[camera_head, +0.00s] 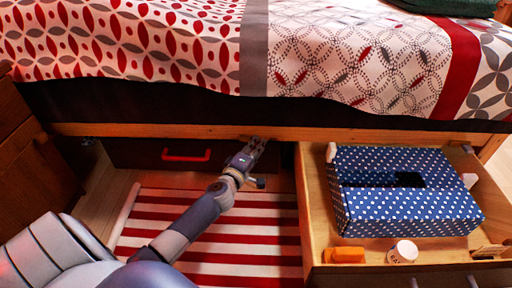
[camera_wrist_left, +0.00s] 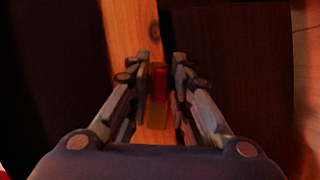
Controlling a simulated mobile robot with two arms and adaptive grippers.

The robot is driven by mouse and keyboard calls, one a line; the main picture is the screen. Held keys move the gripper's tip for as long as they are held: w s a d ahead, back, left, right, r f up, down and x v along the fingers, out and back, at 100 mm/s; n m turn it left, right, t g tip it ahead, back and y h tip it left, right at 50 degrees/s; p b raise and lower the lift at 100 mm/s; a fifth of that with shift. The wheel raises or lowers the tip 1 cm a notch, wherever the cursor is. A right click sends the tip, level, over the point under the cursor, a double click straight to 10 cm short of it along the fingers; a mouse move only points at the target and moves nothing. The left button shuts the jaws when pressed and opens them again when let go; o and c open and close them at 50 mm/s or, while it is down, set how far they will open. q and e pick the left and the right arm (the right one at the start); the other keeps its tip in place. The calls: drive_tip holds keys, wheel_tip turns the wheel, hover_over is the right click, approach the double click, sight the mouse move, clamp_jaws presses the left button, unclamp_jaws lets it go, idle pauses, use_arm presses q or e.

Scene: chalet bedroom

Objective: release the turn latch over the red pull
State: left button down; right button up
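The red pull (camera_head: 187,155) is a handle on the dark drawer front (camera_head: 128,153) under the bed, left of my left gripper (camera_head: 258,146) in the head view. My left gripper reaches the wooden bed rail (camera_head: 180,131) at the right end of that drawer. In the left wrist view, a small latch-like piece (camera_wrist_left: 160,84), red with a brass-coloured part, lies between the fingertips of my left gripper (camera_wrist_left: 164,72). The fingers stand apart on either side of it; firm contact does not show. In the head view the gripper hides this piece. My right gripper is out of view.
An open wooden drawer (camera_head: 309,215) stands right of my left arm. It holds a blue dotted box (camera_head: 405,213), an orange block (camera_head: 344,255) and a white round container (camera_head: 403,252). A striped rug (camera_head: 245,243) covers the floor; a brown cabinet (camera_head: 35,165) stands left.

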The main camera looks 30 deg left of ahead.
use_arm(q)
drive_tip(key=shift+d+r+n+t+b, duration=0.1)
drive_tip(key=shift+r+n+t+b, duration=0.25)
drive_tip(key=shift+n+b, duration=0.4)
drive_tip(key=shift+r+n, duration=0.15)
drive_tip(key=shift+n, duration=0.3)
drive_tip(key=c, duration=1.6)
unclamp_jaws()
drive_tip(key=shift+c, duration=0.2)
drive_tip(key=shift+r, duration=0.1)
